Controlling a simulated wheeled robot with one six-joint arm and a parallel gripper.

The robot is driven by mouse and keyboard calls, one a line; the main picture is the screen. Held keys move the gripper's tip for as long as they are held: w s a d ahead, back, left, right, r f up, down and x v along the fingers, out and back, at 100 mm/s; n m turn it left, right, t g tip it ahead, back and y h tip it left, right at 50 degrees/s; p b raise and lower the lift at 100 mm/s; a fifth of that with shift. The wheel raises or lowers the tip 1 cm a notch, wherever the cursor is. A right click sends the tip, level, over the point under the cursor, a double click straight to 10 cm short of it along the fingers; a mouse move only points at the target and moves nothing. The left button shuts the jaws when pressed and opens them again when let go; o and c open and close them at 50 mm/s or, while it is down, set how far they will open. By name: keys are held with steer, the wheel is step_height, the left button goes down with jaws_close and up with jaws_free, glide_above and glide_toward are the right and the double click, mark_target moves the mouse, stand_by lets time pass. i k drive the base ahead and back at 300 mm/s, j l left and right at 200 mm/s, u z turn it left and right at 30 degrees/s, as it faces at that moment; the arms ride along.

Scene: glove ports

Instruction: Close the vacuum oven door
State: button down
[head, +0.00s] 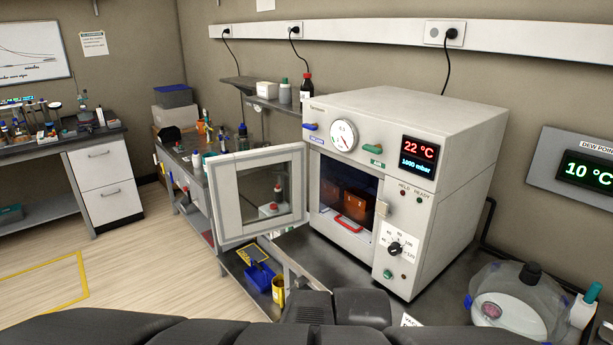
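The vacuum oven (455,200) is a pale grey box on a dark bench right of centre. Its door (228,202) is hinged at the left of the opening and stands wide open, swung out to the left. The door has a pale frame and a clear window. A latch block (382,208) sits at the right of the opening. Inside the dark chamber are orange-brown items (345,197) and a red handle-like piece (349,223). Dark grey blocks at the bottom centre seem to be part of my arm; no fingertips can be made out, and nothing of mine touches the door.
A clear-domed device (515,305) stands on the bench at the right. A blue bin (259,278) and a yellow container (278,290) are low, below the door. A cluttered side bench (190,160) is behind the door. The floor at left is open.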

mark_target(221, 170)
steer(key=i+j+u, duration=0.1)
steer(key=u, duration=0.3)
steer(key=i+u, duration=0.25)
steer(key=u, duration=0.2)
steer(key=i+u, duration=0.2)
steer(key=u, duration=0.2)
